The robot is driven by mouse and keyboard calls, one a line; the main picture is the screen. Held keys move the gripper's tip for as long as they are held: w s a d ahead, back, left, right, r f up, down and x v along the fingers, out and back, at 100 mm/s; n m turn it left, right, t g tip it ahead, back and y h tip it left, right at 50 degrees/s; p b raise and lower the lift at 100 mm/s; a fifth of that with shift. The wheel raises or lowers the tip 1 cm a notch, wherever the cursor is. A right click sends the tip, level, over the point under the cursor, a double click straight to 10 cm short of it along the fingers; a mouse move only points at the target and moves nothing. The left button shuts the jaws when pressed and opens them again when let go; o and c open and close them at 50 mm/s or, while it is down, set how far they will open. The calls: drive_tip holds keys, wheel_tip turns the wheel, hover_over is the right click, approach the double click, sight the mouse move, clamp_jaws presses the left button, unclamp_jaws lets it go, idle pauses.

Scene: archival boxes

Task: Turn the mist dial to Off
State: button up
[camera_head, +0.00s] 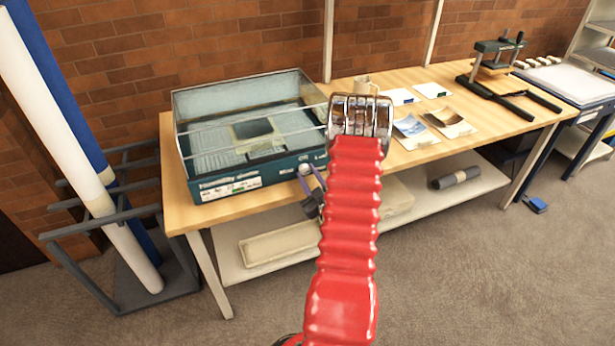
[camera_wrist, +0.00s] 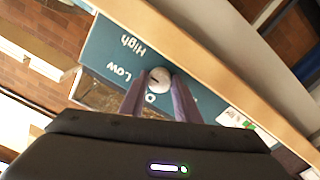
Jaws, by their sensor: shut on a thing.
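The mist dial (camera_wrist: 159,78) is a small round white knob with a dark pointer mark, on the teal front panel (camera_wrist: 104,50) of the humidity dome (camera_head: 250,180). In the wrist view the words High and Low are printed beside it; another label is mostly hidden behind the jaws. My gripper (camera_wrist: 160,88) has its two purple-grey fingers on either side of the dial, shut on it. In the head view the dial (camera_head: 305,170) shows at the fingertips, near the right end of the panel, partly covered by the gripper.
The dome stands on a wooden table (camera_head: 395,160), near its front edge. Long rolls (camera_head: 75,140) lean in a rack at left. A lower shelf holds a pale tray (camera_head: 280,243).

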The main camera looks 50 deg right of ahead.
drive_tip(key=n, duration=0.4)
drive_tip(key=shift+w+a+n, duration=0.1)
drive_tip(key=shift+a+n, duration=0.05)
drive_tip(key=shift+n, duration=0.15)
drive_tip(key=n, duration=0.4)
drive_tip(key=shift+n, duration=0.3)
drive_tip(key=n, duration=0.4)
drive_tip(key=shift+n, duration=0.3)
drive_tip(key=n, duration=0.4)
drive_tip(key=shift+a, duration=0.1)
drive_tip(key=shift+f, duration=0.1)
drive_tip(key=o, duration=1)
drive_tip(key=shift+o, duration=0.2)
drive_tip(key=shift+s, duration=0.2)
